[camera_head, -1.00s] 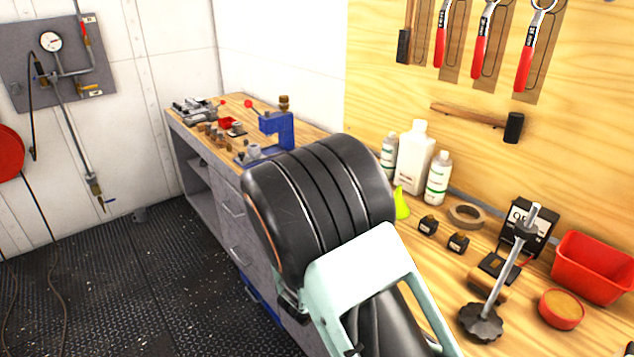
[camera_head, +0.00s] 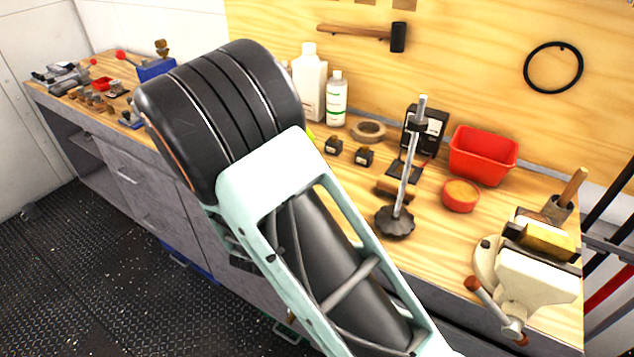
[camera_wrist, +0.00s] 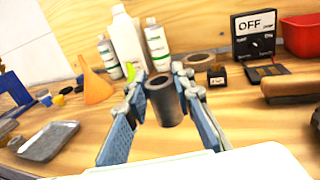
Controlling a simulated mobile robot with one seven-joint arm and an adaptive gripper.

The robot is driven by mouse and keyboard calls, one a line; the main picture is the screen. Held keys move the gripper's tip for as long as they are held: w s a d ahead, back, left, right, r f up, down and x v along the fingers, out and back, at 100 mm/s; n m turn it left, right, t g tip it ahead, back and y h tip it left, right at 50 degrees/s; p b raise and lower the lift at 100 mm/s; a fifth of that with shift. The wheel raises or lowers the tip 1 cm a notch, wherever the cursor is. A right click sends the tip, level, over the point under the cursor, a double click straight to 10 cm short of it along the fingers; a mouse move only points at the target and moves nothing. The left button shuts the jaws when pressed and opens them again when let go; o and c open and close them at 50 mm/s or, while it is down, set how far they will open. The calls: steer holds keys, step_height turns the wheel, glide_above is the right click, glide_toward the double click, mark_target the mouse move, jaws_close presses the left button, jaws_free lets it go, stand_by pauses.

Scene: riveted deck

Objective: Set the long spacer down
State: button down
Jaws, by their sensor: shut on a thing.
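The long spacer (camera_wrist: 166,102) is a dark grey hollow cylinder with an open top. In the wrist view it stands roughly upright between the two fingers of my gripper (camera_wrist: 163,88), which is shut on it. The wooden bench top (camera_wrist: 150,150) lies below and behind it. I cannot tell whether the spacer's lower end touches the bench. In the head view my own arm hides the gripper and the spacer.
A grey tray (camera_wrist: 48,141) and an orange funnel (camera_wrist: 94,86) are left of the gripper. Bottles (camera_wrist: 158,44) and a tape roll (camera_head: 368,131) stand behind.

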steer(key=d+f, duration=0.2)
steer(key=f, duration=0.1)
steer(key=shift+s+d+f, duration=0.15)
steer(key=shift+d+f, duration=0.1)
steer(key=shift+d, duration=0.15)
steer(key=shift+d+f+b, duration=0.2)
steer(key=shift+f+b, duration=0.15)
steer(key=shift+f, duration=1.45)
steer(key=shift+f, duration=0.1)
steer(key=c, duration=1.7)
jaws_free()
steer(key=shift+o, duration=0.2)
steer(key=v, duration=1.2)
